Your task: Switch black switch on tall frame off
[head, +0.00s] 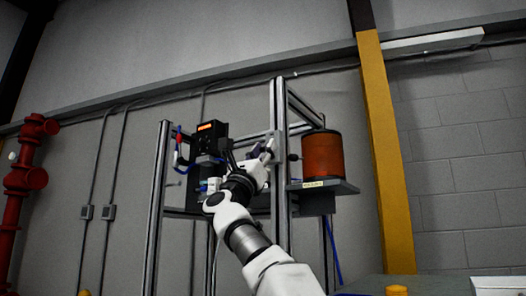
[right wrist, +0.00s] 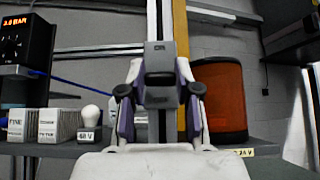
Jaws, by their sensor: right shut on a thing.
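The tall frame (head: 281,205) of metal posts stands against the wall in the head view. My right arm reaches up to it, with the right gripper (head: 262,152) at the frame's middle post. In the right wrist view the right gripper (right wrist: 160,98) has its two fingers closed on either side of a dark grey-black block, which I take for the black switch (right wrist: 160,70). Small marking shows on its upper face, too blurred to read. The fingers touch its sides. In the head view the gripper and arm largely hide the switch. My left gripper is not in view.
A black box with a lit orange display (head: 207,130) is on the frame's left part. An orange cylinder (head: 322,155) stands on a shelf at the right. White boxes (right wrist: 55,125) and a white bulb (right wrist: 91,114) are left of the gripper. A yellow column (head: 382,150) stands behind.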

